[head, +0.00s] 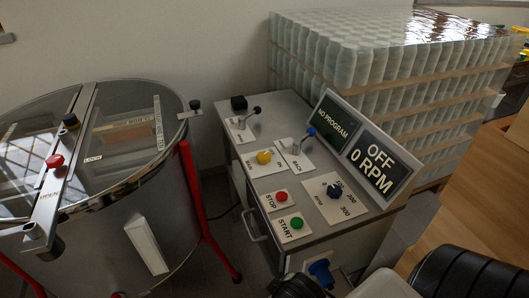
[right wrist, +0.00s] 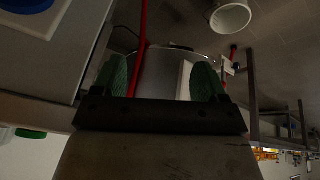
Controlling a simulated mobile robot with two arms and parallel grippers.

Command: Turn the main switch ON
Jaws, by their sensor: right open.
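A sloped grey control console (head: 268,178) stands in the middle of the head view. A black-knobbed lever (head: 257,110) sits on a small white plate at its far end; the plate's label is too small to read. A blue knob (head: 320,272) shows low on the console's near side. I cannot tell which control is the main switch. The display (head: 377,167) reads OFF, 0 RPM. My right gripper (right wrist: 160,80) shows in the right wrist view, its green fingers open and apart with nothing between them. My left gripper is not in view.
A steel tank (head: 105,235) with red legs stands left. Wrapped jars (head: 390,70) stack behind. A white bucket (right wrist: 230,17) shows in the wrist view.

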